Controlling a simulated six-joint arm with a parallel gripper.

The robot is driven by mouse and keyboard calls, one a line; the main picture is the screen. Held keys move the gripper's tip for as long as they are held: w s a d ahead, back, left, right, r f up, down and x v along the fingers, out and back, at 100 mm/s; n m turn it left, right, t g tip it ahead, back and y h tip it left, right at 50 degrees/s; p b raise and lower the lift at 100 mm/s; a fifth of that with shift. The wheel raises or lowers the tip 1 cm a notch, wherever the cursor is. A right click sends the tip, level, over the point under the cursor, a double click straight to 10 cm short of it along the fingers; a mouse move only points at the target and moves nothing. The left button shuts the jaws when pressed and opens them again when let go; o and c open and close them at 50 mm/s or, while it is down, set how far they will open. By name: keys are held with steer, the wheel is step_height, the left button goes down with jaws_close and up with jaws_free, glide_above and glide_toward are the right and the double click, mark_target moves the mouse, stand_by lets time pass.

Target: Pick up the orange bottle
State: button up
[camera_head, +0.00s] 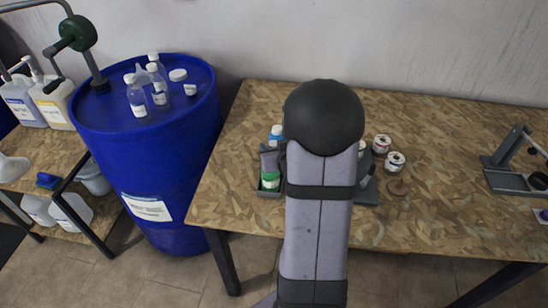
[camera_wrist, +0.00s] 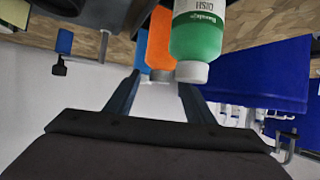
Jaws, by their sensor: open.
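The orange bottle (camera_wrist: 160,42) shows in the wrist view, which is upside down. A green and white dish bottle (camera_wrist: 197,36) partly covers it. My gripper (camera_wrist: 160,82) is open, its two dark fingers apart and pointing toward the bottles. The orange bottle's pale cap end lies near the gap between the fingertips, with no clear contact. In the head view I cannot make out the orange bottle; my arm hides the middle of the table and my fingers. The green bottle (camera_head: 270,182) stands just left of my arm there.
A blue drum (camera_head: 145,175) with several small bottles stands left. The table's back right is clear.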

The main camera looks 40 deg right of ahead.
steer(key=shift+x, duration=1.3)
steer(key=shift+c, duration=0.4)
steer(key=shift+r, duration=0.1)
jaws_close()
